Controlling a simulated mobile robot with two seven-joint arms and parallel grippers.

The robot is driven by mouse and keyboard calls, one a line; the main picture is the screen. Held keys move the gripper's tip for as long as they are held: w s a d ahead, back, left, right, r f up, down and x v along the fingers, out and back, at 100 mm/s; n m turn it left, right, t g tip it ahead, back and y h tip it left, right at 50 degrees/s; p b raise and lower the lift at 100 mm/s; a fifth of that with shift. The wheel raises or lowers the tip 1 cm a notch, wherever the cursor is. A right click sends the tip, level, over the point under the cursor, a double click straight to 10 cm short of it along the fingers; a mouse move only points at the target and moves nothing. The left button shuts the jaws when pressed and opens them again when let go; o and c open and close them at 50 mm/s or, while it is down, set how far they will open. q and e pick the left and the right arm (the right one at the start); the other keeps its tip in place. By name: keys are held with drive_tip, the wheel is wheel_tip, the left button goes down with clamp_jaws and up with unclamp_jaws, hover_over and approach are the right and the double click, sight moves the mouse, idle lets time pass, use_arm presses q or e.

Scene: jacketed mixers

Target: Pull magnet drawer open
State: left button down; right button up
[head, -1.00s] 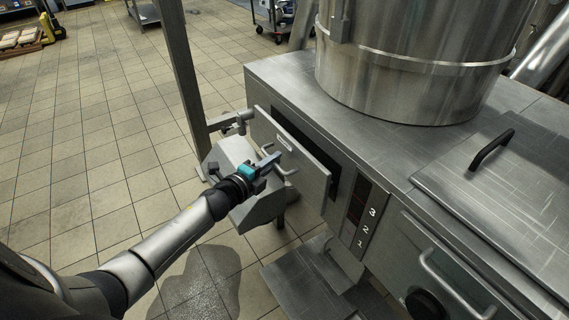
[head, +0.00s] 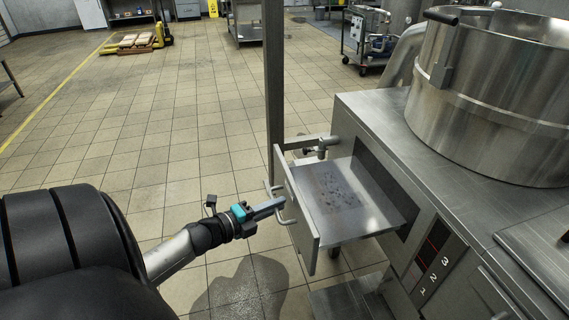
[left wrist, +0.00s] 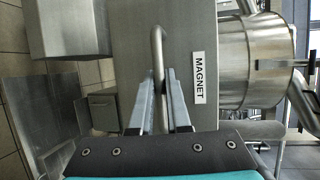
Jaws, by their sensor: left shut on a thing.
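The magnet drawer (head: 345,205) stands well out from the steel cabinet, its tray showing dark bits on the bottom. Its front panel (head: 297,207) faces left and carries a bent bar handle (head: 283,212). In the left wrist view the panel bears a label (left wrist: 199,78) reading MAGNET beside the handle (left wrist: 158,60). My left gripper (head: 275,204) is at the handle, and in the left wrist view its two fingers (left wrist: 163,100) lie on both sides of the bar, shut on it. My right gripper is in neither view.
The steel cabinet (head: 375,118) carries a large round vessel (head: 490,100). A steel post (head: 273,90) with a tap (head: 321,150) stands just behind the drawer. A number panel (head: 432,262) is on the cabinet front. A wet patch (head: 245,290) lies on the tiled floor, which is open at left.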

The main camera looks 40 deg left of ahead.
use_arm(q)
drive_tip(key=c, duration=1.2)
unclamp_jaws()
drive_tip(key=shift+o, duration=0.2)
drive_tip(key=p+v, duration=0.2)
drive_tip(key=v, duration=1.3)
drive_tip(key=shift+s, duration=0.1)
